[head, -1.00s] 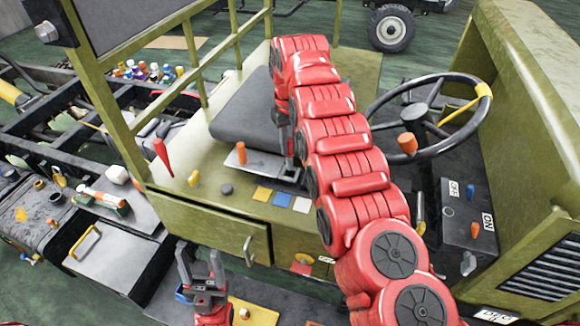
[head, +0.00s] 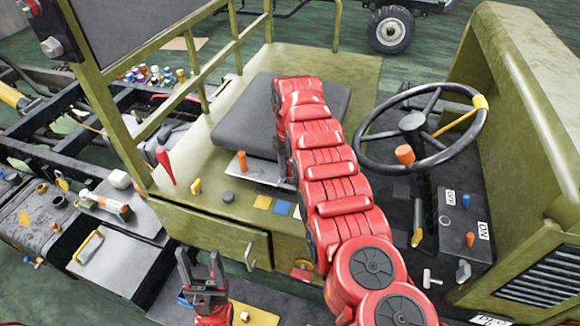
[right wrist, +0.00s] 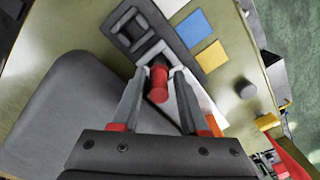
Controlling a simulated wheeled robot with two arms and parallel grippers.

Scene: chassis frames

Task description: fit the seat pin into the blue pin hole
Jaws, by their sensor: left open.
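A red pin (right wrist: 158,88) shows between the fingertips of my right gripper (right wrist: 161,76) in the right wrist view. Whether the fingers press on it is unclear. Just beyond is a dark grey bracket (right wrist: 172,33) with squarish openings, beside the seat (right wrist: 60,120). A blue square (right wrist: 195,28) lies alongside the bracket and also shows in the head view (head: 283,207). I cannot make out the blue pin hole itself. In the head view my right arm hides the right fingertips. My left gripper (head: 201,262) is open and empty, in front of the drawer.
A yellow square (head: 263,202) lies beside the blue one. An orange peg (head: 241,161) stands on a metal plate near the seat (head: 245,115). A red lever (head: 164,165) and a steering wheel (head: 413,120) stand to either side. The drawer front (head: 208,235) is below.

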